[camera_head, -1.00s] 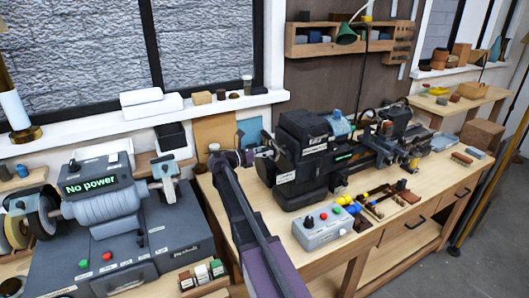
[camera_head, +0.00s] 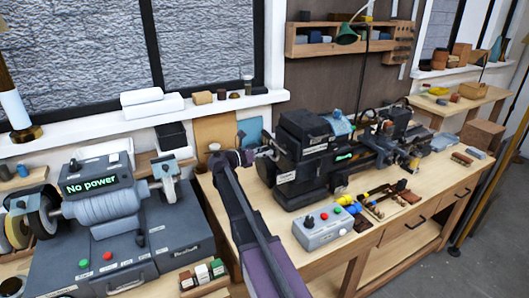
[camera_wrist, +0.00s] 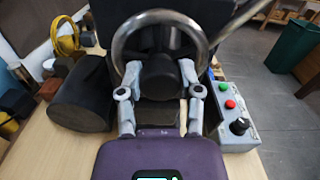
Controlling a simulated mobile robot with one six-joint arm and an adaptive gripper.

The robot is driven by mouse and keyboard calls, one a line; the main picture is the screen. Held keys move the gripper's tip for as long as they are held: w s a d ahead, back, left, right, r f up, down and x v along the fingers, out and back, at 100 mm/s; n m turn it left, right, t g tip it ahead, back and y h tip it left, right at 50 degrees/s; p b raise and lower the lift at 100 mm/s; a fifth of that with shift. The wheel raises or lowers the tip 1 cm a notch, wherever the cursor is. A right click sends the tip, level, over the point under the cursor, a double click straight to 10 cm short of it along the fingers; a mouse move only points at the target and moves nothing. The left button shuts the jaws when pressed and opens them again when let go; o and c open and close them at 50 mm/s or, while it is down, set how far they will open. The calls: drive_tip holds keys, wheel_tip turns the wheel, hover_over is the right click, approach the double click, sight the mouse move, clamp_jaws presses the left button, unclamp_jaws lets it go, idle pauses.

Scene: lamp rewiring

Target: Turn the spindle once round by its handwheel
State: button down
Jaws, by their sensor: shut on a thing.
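The handwheel (camera_wrist: 118,50) is a bright metal ring with a dark hub (camera_wrist: 160,76), seen close in the wrist view. It sits on the left end of the dark lathe (camera_head: 305,155), where it is small and partly hidden in the head view. My gripper (camera_wrist: 160,74) has its two grey fingers on either side of the hub, inside the lower part of the ring, and is shut on the handwheel. In the head view my gripper (camera_head: 250,157) is at the lathe's left end. The spindle itself is hidden behind the wheel.
A grey control box (camera_head: 323,230) with red and green buttons stands in front of the lathe. A grinder (camera_head: 110,205) reading "No power" is at the left. Small tools (camera_head: 385,195) lie on the bench. A black cylinder (camera_wrist: 82,98) is beside my left finger.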

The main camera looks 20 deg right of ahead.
drive_tip(key=shift+m, duration=2.4)
drive_tip(key=shift+s+m, duration=0.1)
drive_tip(key=shift+m, duration=4.7)
drive_tip(key=shift+f+m, duration=0.1)
drive_tip(key=shift+m, duration=2.2)
drive_tip(key=shift+c, duration=1.3)
unclamp_jaws()
drive_tip(key=shift+d, duration=0.1)
